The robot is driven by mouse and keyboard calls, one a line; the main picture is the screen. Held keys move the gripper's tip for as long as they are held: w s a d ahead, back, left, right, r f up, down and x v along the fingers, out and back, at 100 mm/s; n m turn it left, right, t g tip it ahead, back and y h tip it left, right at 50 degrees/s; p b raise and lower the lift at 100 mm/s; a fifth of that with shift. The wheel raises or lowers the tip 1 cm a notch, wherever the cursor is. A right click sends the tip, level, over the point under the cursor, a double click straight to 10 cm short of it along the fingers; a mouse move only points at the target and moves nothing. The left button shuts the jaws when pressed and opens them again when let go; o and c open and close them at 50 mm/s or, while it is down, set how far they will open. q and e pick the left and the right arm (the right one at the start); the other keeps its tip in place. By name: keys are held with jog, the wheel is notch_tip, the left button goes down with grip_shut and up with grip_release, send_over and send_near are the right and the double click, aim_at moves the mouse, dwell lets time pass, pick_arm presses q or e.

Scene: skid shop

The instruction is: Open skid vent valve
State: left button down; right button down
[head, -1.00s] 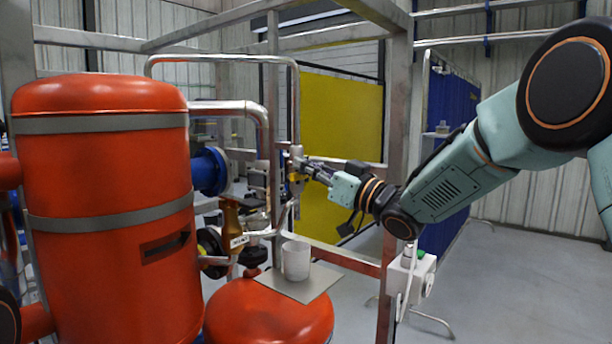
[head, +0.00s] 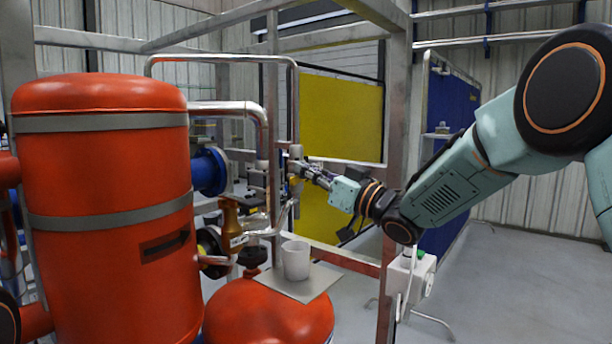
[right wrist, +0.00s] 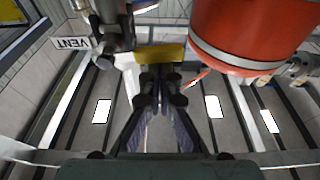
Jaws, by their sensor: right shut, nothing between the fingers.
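The vent valve (head: 295,165) is a small metal valve on the thin vertical pipe, left of my right gripper in the head view. In the right wrist view its yellow handle (right wrist: 160,53) lies crosswise just beyond the fingertips, with a white VENT tag (right wrist: 72,43) to its left. My right gripper (head: 309,170) is shut and empty, its tips close to the valve; I cannot tell whether they touch the handle. It also shows in the right wrist view (right wrist: 160,78), pointing at the handle. My left gripper is not in view.
A large orange tank (head: 105,220) stands at left, and a lower orange vessel (head: 265,315) carries a plate with a white cup (head: 295,260). A steel frame post (head: 397,120) stands behind my right arm. Open floor lies at right.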

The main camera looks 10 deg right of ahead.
jog(key=shift+a+f+b, duration=0.2)
jog(key=shift+f+b, duration=0.45)
jog(key=shift+f, duration=0.4)
jog(key=shift+s, duration=0.1)
jog(key=shift+d+f, duration=0.1)
jog(key=shift+f, duration=0.1)
jog(key=shift+w+f+b, duration=0.25)
jog(key=shift+f+b, duration=0.25)
jog(key=shift+f, duration=0.25)
jog(key=shift+s+d, duration=0.1)
